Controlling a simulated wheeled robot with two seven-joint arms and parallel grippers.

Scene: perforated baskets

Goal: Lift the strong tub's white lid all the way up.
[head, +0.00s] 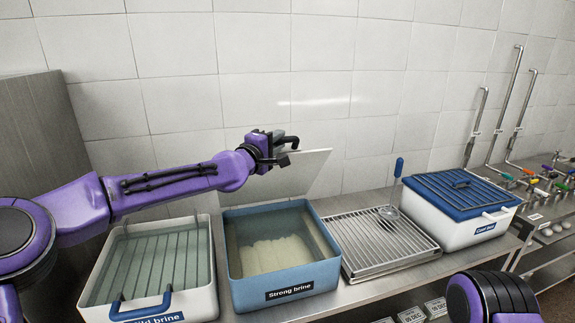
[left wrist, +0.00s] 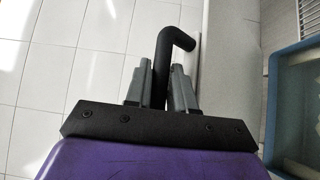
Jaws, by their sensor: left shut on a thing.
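The strong tub (head: 326,273) is blue with a "Strong brine" label and stands open in the middle of the counter, with pale blocks in its liquid. Its white lid (head: 311,172) stands raised along the tub's back edge, steeply tilted; my left arm hides part of it. My left gripper (head: 283,152) is shut on the lid's black handle (head: 291,140). In the left wrist view the bent black handle (left wrist: 162,75) sits between the two grey fingers, and the tub's blue rim (left wrist: 273,105) shows at right. My right gripper is out of view.
An open white tub (head: 205,304) with a blue handle stands left of the strong tub. A wire rack (head: 372,240) with a blue-handled tool (head: 393,190) lies to the right, then a blue-lidded tub (head: 455,225). The tiled wall (head: 290,60) is close behind.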

